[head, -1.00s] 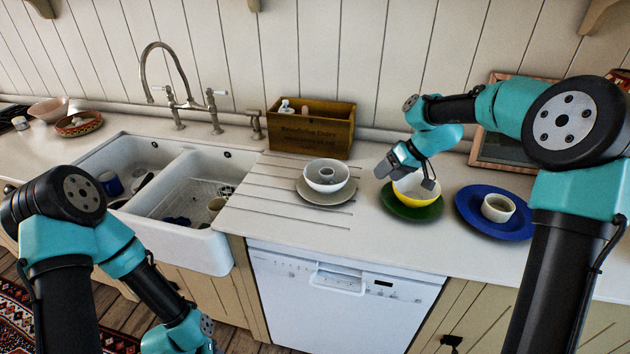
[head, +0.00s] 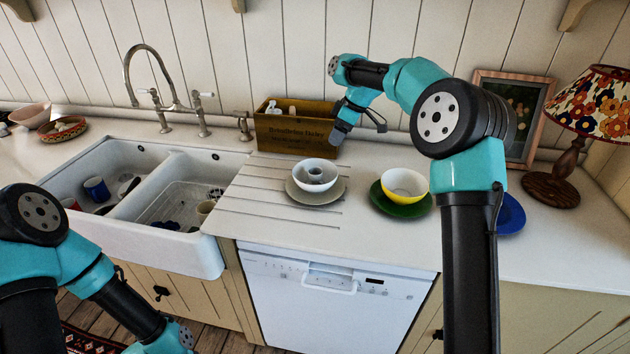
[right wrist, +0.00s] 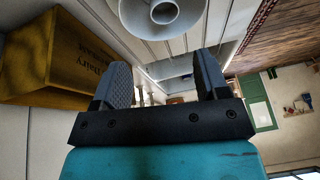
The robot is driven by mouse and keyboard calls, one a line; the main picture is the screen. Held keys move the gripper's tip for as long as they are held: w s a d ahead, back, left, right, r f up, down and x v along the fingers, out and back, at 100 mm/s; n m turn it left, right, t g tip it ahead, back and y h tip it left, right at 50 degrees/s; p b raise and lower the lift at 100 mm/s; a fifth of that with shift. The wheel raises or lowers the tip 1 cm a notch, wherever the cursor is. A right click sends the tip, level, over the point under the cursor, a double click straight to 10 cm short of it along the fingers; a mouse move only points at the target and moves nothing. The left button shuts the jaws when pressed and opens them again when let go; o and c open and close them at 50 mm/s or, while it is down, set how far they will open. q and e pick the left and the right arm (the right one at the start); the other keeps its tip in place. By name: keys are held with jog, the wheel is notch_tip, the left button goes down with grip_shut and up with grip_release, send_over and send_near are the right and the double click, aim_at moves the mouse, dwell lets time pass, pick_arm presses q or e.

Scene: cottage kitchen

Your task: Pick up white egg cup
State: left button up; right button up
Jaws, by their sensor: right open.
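A small white egg cup (head: 315,174) stands inside a white bowl (head: 315,186) on a grey plate (head: 316,197), on the ribbed drainer beside the sink. The egg cup also shows at the top of the right wrist view (right wrist: 167,12). My right gripper (head: 359,130) is open and empty. It hangs above the counter, behind and to the right of the bowl, close to the wooden box, and is apart from the egg cup. My left gripper (head: 187,340) is low at the bottom edge of the head view; its fingers are not clear.
A wooden box (head: 285,136) with bottles stands behind the bowl. A yellow-and-white bowl (head: 405,183) sits on a green plate (head: 402,209) to the right. A blue plate (head: 511,214) is mostly behind my right arm. The double sink (head: 150,205) holds dishes. A lamp (head: 553,183) stands far right.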

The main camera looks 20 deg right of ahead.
send_over(316, 173)
jog(key=s+d, duration=0.2)
jog(key=f, duration=1)
jog(key=shift+s+a+f, duration=0.1)
jog(key=shift+a+f, duration=0.1)
jog(key=shift+x, duration=2.6)
jog(key=shift+a, duration=0.15)
jog(key=shift+r, duration=0.1)
jog(key=c, duration=0.8)
